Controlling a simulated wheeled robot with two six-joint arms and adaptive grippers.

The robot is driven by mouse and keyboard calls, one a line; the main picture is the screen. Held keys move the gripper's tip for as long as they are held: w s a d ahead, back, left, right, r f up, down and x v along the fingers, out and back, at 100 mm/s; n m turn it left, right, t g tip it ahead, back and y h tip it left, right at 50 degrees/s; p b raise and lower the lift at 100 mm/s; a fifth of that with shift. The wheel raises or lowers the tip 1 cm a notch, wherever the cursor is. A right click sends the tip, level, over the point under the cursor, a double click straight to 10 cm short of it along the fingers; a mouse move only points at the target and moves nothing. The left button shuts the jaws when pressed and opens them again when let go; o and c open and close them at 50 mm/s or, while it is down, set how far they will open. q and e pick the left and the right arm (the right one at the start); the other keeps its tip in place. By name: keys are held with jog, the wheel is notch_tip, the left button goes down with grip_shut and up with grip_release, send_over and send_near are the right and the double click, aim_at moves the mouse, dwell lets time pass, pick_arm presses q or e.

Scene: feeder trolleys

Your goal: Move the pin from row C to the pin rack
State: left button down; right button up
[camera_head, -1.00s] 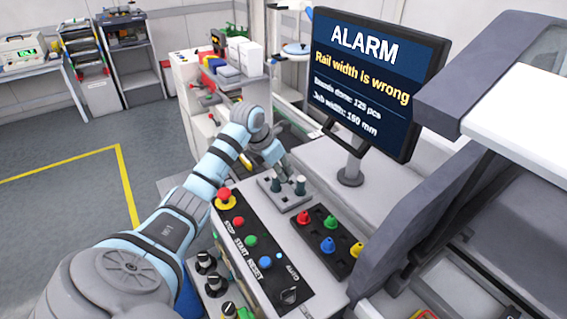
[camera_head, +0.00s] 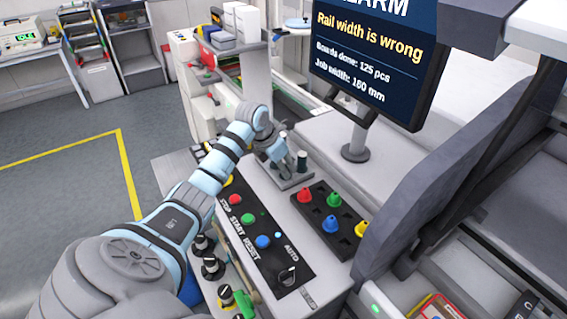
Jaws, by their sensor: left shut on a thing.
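A small grey plate that looks like the pin rack (camera_head: 297,181) lies on the machine's top, behind the button panel. One dark green pin (camera_head: 301,160) stands upright at its right side. My left gripper (camera_head: 283,170) points down over the left part of the plate, close beside that pin. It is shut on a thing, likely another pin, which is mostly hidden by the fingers. I cannot tell if the held thing touches the plate. My right gripper is not in view.
A black tray (camera_head: 347,238) with red, green, blue and yellow pegs sits to the right of the plate. The button panel (camera_head: 262,228) lies in front. The alarm screen (camera_head: 368,58) on its stand rises behind. The grey floor at left is clear.

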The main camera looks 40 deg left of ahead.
pick_arm(q)
jog(key=shift+r, duration=0.1)
jog(key=c, duration=1.1)
grip_release()
jog(key=shift+o, duration=0.2)
notch_tip(320, 180, up, 8)
jog(key=p, duration=0.7)
jog(key=shift+r, duration=0.1)
